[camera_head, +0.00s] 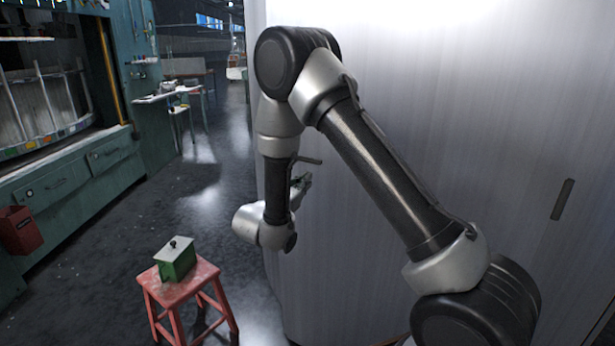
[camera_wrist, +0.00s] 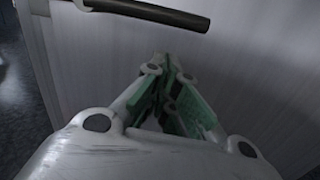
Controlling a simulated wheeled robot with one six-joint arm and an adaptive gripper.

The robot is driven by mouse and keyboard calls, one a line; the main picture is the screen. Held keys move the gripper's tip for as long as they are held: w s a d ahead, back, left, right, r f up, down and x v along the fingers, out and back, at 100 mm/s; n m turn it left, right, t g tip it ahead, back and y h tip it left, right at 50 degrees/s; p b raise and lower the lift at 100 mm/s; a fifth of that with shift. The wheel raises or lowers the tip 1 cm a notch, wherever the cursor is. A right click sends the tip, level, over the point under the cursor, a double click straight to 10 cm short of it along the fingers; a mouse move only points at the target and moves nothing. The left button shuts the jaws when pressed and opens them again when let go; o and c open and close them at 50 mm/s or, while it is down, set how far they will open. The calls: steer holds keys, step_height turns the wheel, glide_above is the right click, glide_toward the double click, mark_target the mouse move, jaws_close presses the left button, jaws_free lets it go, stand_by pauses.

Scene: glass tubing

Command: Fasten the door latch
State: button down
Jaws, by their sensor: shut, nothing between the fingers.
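The door latch appears as a dark bar lever (camera_wrist: 160,13) at the top of the wrist view, roughly level and slightly tilted down to the right. Its left end joins a pale mount near the door's edge. In the head view the lever (camera_head: 311,161) sticks out beside my wrist, its left part hidden by my arm. The door is a grey metal panel (camera_wrist: 255,75). My gripper (camera_wrist: 167,68), with green finger pads, is shut and empty, its tips below the lever and apart from it in the picture. In the head view my gripper (camera_head: 303,182) is partly hidden, close to the panel.
The tall metal wall (camera_head: 430,90) fills the right side, with a dark slot (camera_head: 563,199). A red stool (camera_head: 183,292) holds a green box (camera_head: 178,263) at lower left. A teal bench (camera_head: 75,190) stands at left.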

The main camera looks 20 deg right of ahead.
steer(key=f+v, duration=0.1)
steer(key=v, duration=0.9)
steer(key=shift+f, duration=0.25)
steer(key=shift+s+a, duration=0.1)
steer(key=s+d+f+m+g+h, duration=0.1)
steer(key=s+d+f+m+g, duration=0.25)
steer(key=s+d+g, duration=0.25)
steer(key=s+d+r+m+g+y, duration=0.3)
steer(key=s+d+r+m+g, duration=0.1)
steer(key=s+d+m+g, duration=0.5)
steer(key=s+d+r+m+t+y, duration=0.2)
steer(key=s+r+m+t+y, duration=0.1)
steer(key=s+r+m+y, duration=0.3)
steer(key=s+d+r+m+t+y, duration=0.2)
steer(key=s+r+m+t+y, duration=0.2)
steer(key=s+r+m, duration=0.3)
step_height(320, 180, up, 4)
steer(key=s+y, duration=0.1)
steer(key=s, duration=0.1)
steer(key=shift+s+d+f+y, duration=0.2)
steer(key=shift+s+d+y, duration=0.1)
steer(key=shift+s+y, duration=0.1)
